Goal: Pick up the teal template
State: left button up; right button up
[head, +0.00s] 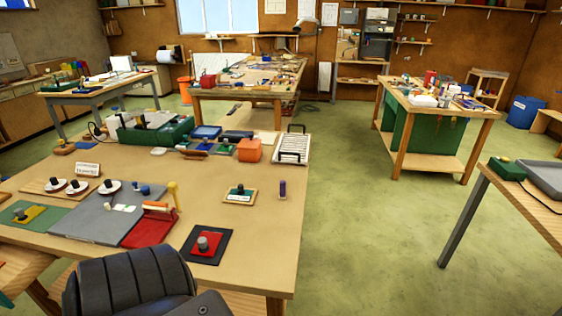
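A small teal-green plate with a dark knob (240,193) lies on a tan board on the near workbench (262,243), right of the middle; it looks like the teal template. A teal piece also shows at the lower left edge (6,300), mostly cut off, and I cannot tell what it is. Neither of my grippers is in view, so nothing is seen touching the template.
In front is a red piece with a grey knob on a black square (206,245). A purple bottle (282,189) stands to the right. An orange box (249,150) and white rack (292,148) are behind.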

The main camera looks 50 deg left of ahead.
aim_at(240, 194)
jog(key=i, duration=2.3)
jog(key=u, duration=4.4)
jog(key=i, duration=0.5)
jog(key=u, duration=0.05)
